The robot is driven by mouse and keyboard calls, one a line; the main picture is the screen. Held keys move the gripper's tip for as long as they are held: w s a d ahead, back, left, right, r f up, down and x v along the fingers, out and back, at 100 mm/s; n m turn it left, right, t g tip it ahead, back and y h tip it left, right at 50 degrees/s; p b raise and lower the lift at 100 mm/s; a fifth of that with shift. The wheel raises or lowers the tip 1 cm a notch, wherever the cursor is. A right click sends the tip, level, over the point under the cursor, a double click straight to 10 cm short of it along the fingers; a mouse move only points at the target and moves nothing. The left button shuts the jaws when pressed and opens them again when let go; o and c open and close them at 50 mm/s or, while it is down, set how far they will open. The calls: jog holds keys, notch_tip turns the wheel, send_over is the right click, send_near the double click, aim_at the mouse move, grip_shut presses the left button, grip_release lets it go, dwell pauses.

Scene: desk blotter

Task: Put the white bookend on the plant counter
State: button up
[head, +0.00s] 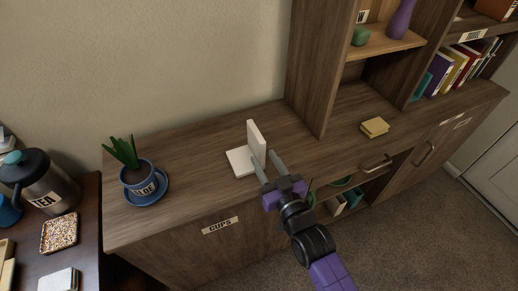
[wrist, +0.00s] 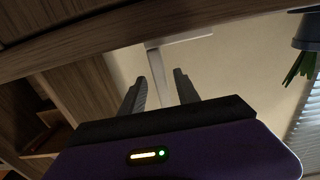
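The white bookend (head: 256,141) is L-shaped, with an upright plate and a flat base. It stands on the wooden counter (head: 185,147), which also bears the aloe plant. My gripper (head: 266,160) reaches in from the front right, its fingers apart by the bookend's upright. In the wrist view, the bookend (wrist: 158,72) shows between and beyond the two open fingers (wrist: 160,80), with gaps at both sides. I cannot tell how deep the fingers reach around it. The aloe (head: 123,152) sits in a blue pot on a blue saucer (head: 158,196) at the left.
A tall shelf (head: 307,75) rises at the counter's back right. The counter between plant and bookend is clear.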

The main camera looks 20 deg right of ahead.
jog(key=shift+s, duration=2.65)
jog(key=s+f+g, duration=0.1)
jog(key=s+f, duration=0.1)
jog(key=s, duration=1.4)
jog(key=s+r+g, duration=0.1)
jog(key=s+r, duration=0.2)
jog(key=s, duration=0.5)
jog(key=s+r+g, duration=0.1)
jog(key=s+r, duration=0.3)
jog(key=s, duration=0.4)
jog(key=shift+s+r, duration=0.2)
notch_tip(320, 180, up, 2)
jog(key=shift+r+p, duration=0.15)
jog(key=shift+p, duration=1.05)
